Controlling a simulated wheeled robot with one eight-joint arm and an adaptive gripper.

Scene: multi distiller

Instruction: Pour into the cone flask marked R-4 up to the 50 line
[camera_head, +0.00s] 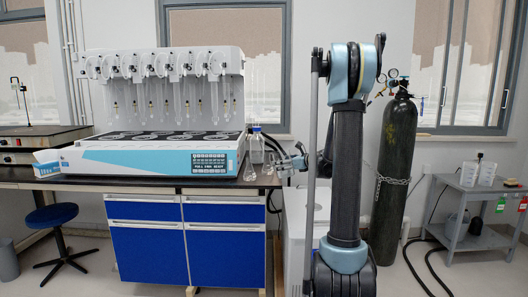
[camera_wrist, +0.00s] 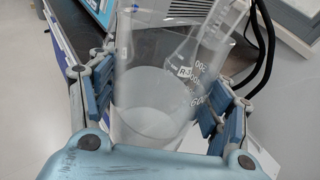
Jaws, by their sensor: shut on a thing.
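My gripper (camera_wrist: 163,100) is shut on a clear glass vessel (camera_wrist: 148,122) with straight walls, its blue pads on either side. Its lower part looks pale; I cannot tell whether that is liquid. Behind it in the wrist view is a clear cone flask (camera_wrist: 205,72) with white graduations and a label starting with R; its number is not clearly readable. In the head view my gripper (camera_head: 287,163) is at the right end of the bench. Two small cone flasks stand beside it, one nearer (camera_head: 268,168) and one to the left (camera_head: 249,174). Their labels are too small to read.
A clear bottle (camera_head: 257,146) stands behind the flasks. The white and blue distiller (camera_head: 150,158) fills most of the dark bench (camera_head: 130,183) to the left. A dark gas cylinder (camera_head: 395,165) and a grey cart (camera_head: 470,195) stand to the right.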

